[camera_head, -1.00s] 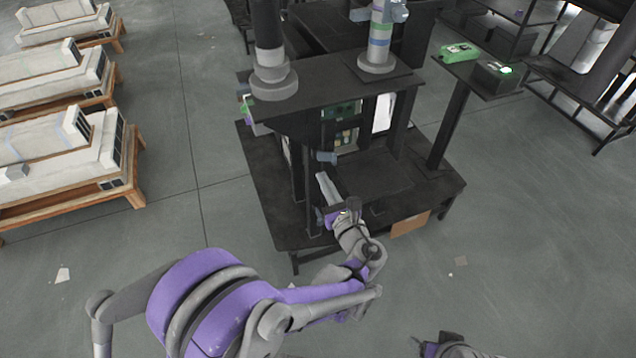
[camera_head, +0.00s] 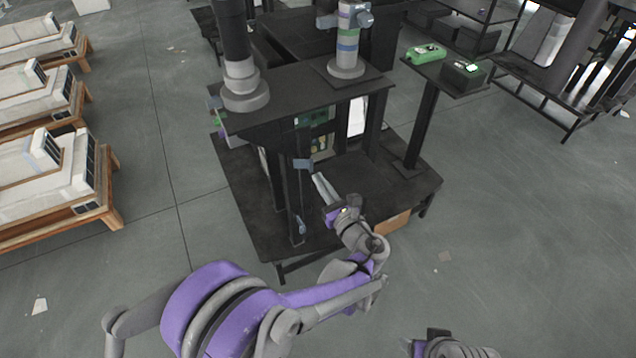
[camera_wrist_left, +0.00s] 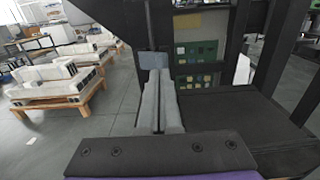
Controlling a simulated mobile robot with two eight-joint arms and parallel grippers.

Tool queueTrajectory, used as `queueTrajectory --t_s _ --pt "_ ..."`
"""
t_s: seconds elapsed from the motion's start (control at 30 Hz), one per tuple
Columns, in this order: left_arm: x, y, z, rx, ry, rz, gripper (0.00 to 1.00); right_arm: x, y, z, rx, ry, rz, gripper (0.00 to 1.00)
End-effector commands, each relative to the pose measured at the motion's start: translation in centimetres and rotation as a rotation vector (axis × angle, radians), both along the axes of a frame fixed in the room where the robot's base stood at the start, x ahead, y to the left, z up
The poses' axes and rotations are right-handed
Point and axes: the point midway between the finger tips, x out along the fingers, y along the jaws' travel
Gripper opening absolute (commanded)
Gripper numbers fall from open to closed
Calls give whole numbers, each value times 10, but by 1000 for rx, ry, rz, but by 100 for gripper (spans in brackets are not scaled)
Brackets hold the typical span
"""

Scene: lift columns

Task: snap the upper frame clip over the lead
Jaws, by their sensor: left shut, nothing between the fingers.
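The upper frame clip (camera_head: 303,164) is a small blue-grey block on the dark frame under the top plate. It also shows in the left wrist view (camera_wrist_left: 153,60), just beyond the fingertips. My left gripper (camera_head: 316,177) is shut and empty, just below and right of the clip in the head view. In the left wrist view its fingers (camera_wrist_left: 158,78) point at the clip; contact cannot be told. I cannot make out the lead clearly against the dark frame. My right gripper (camera_head: 428,347) shows only partly at the bottom edge, with its fingers not visible.
A lower blue-grey clip (camera_head: 301,225) sits near the black base (camera_head: 250,215). A green circuit board (camera_wrist_left: 197,52) stands behind the frame. Posts and the top plate (camera_head: 300,100) bound the space. Pallets with white loads (camera_head: 60,190) stand left; open floor lies between.

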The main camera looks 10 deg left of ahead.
Motion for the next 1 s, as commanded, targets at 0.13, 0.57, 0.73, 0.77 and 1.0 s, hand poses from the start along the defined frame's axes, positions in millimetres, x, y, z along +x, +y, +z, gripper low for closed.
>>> queueTrajectory --t_s 0.13,0.57,0.73,0.77,1.0 --pt "0 0 0 0 0 0 0 0 0 0 0 0 0 72" --pt "8 5 0 0 0 -1 0 0 0 0 0 0 0 72" --pt "13 9 0 0 0 0 0 0 0 0 0 0 0 72" --pt "14 9 0 0 0 0 0 0 0 0 0 0 0 72" --pt "20 13 0 0 0 0 0 0 0 0 0 0 0 72"
